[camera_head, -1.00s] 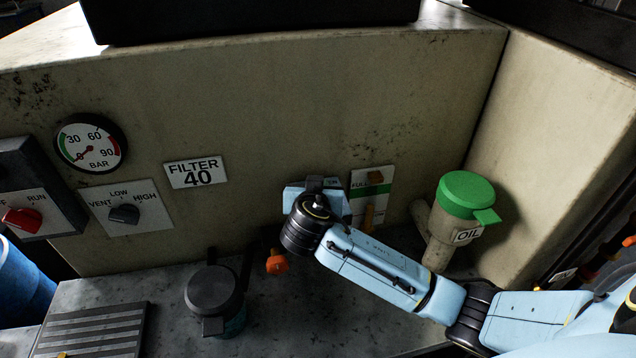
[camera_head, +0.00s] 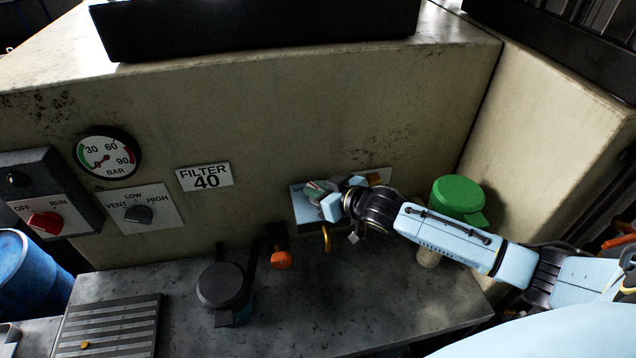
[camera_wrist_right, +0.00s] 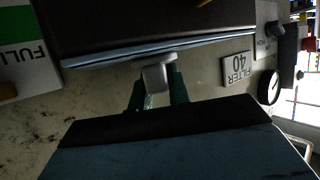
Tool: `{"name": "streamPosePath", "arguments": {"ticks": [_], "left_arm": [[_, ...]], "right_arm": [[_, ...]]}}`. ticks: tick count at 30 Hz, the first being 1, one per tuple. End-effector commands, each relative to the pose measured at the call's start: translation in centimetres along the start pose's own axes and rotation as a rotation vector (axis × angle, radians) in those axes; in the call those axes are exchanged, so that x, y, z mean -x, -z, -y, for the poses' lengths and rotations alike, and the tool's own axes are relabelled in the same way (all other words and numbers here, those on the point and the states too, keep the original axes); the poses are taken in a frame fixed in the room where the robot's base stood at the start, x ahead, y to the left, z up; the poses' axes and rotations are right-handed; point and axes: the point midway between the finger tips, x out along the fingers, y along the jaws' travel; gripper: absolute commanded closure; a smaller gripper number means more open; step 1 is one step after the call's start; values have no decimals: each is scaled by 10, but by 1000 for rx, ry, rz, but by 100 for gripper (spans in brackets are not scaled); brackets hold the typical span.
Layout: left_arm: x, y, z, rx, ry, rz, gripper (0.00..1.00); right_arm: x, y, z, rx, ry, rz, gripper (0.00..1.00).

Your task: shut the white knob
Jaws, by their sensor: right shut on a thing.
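My right gripper (camera_head: 318,190) reaches in from the right, up against a pale plate (camera_head: 302,207) on the cabinet wall. In the right wrist view its two dark green fingers (camera_wrist_right: 158,90) are closed on a small pale grey-white knob (camera_wrist_right: 155,76). The knob sits by the blue edge of a dark panel (camera_wrist_right: 155,35). In the head view the gripper covers the knob, so its setting cannot be read. Part of the plate's lettering is also hidden. My left gripper is not in view.
An orange knob (camera_head: 281,259) and a yellow hook (camera_head: 327,238) sit below the plate. A dark-lidded pot (camera_head: 222,287) stands on the bench, and the green-capped oil filler (camera_head: 458,197) is behind my arm. The front right of the bench (camera_head: 400,310) is clear.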

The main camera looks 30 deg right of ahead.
Motion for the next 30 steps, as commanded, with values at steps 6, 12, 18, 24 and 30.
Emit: {"name": "streamPosePath", "arguments": {"ticks": [6, 12, 18, 24, 30], "left_arm": [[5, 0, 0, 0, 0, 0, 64], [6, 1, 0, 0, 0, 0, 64], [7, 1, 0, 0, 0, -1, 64], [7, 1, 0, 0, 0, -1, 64], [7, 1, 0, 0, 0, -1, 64]], "right_arm": [[0, 1, -2, 38, 76, 0, 100], [0, 1, -2, 53, 114, 0, 100], [0, 0, -1, 56, 127, 1, 100], [0, 0, -1, 56, 127, 1, 100], [0, 0, 0, 55, 127, 1, 70]]}}
